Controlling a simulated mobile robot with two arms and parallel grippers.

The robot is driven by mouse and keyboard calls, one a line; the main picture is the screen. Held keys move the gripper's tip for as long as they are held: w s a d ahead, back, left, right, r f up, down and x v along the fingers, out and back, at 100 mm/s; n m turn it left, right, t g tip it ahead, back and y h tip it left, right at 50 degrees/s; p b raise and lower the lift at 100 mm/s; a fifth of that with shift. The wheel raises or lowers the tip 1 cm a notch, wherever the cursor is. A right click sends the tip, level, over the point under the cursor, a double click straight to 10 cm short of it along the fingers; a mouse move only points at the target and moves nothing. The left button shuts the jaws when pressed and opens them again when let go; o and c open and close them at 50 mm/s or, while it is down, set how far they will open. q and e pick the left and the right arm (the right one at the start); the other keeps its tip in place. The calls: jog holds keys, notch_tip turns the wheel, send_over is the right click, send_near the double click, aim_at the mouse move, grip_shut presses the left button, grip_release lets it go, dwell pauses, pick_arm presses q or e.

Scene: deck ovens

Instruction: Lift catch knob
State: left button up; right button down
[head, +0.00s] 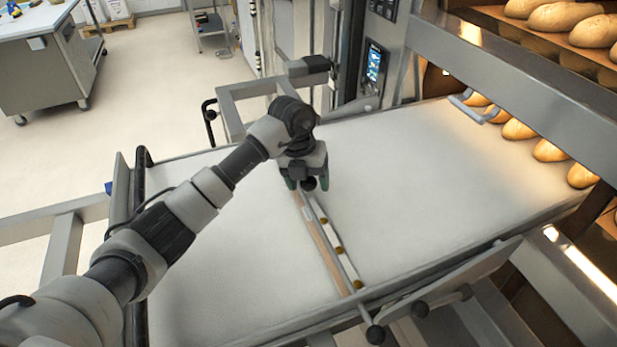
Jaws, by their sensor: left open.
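My left gripper (307,184) points down over the pale loader belt (430,190), at the far end of a narrow metal and wood crossbar (331,240). Its fingers have green parts and are open; the arm hides most of what is between them. I cannot tell which knob is the catch knob; one under the gripper could be hidden. My right gripper is not in view.
The deck oven (530,85) stands at the right, with loaves (550,150) on its decks. A metal handle (473,107) is at the belt's oven end. A control panel (374,66) is behind. The belt is bare on both sides of the crossbar.

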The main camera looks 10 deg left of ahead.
pick_arm(q)
jog(key=shift+d+f, duration=0.1)
jog(key=shift+f, duration=0.15)
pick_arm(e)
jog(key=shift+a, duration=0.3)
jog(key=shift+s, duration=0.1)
pick_arm(q)
grip_shut()
notch_tip(320, 180, up, 2)
jog(key=shift+r, duration=0.1)
jog(key=shift+c, duration=2)
grip_release()
jog(key=shift+w, duration=0.1)
jog(key=o, duration=0.4)
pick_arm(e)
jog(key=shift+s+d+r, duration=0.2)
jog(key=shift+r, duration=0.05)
